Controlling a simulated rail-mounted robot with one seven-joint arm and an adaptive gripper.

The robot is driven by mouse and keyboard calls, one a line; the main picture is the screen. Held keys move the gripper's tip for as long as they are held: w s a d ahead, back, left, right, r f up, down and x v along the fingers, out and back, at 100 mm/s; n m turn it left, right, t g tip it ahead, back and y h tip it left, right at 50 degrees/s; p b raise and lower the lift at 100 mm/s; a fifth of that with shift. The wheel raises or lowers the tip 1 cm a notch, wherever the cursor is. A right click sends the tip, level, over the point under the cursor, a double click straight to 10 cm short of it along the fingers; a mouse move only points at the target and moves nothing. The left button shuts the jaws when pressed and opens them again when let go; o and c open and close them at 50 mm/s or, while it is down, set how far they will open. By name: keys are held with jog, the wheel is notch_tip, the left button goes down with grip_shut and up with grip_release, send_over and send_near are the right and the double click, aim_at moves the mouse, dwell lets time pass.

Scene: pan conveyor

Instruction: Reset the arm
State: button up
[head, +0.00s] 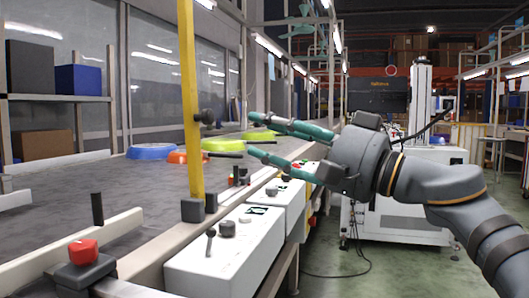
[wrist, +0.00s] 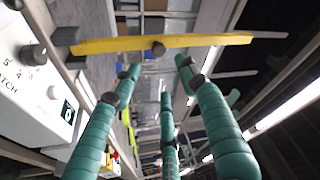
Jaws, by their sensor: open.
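My gripper (head: 250,134) is open and empty in the head view, with its teal fingers spread and pointing left toward the conveyor. It hangs in the air above the conveyor's right edge, a little right of the upright yellow post (head: 191,100). In the wrist view its teal fingers (wrist: 158,85) are apart with nothing between them. The yellow bar (wrist: 160,44) crosses the wrist view beyond the fingertips. I cannot tell how far the fingertips are from it.
The conveyor (head: 90,190) carries a blue pan (head: 151,152), an orange pan (head: 186,157) and green pans (head: 223,146). White control boxes (head: 225,255) line its side. A red button (head: 83,251) stands at the front. The green floor (head: 390,275) at right is mostly free.

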aim_at(212, 117)
jog(key=x, duration=1.2)
jog(key=shift+a+f, duration=0.1)
jog(key=shift+p, duration=0.4)
jog(key=shift+a+g, duration=0.15)
jog(key=shift+g, duration=0.15)
jog(key=shift+w, duration=0.1)
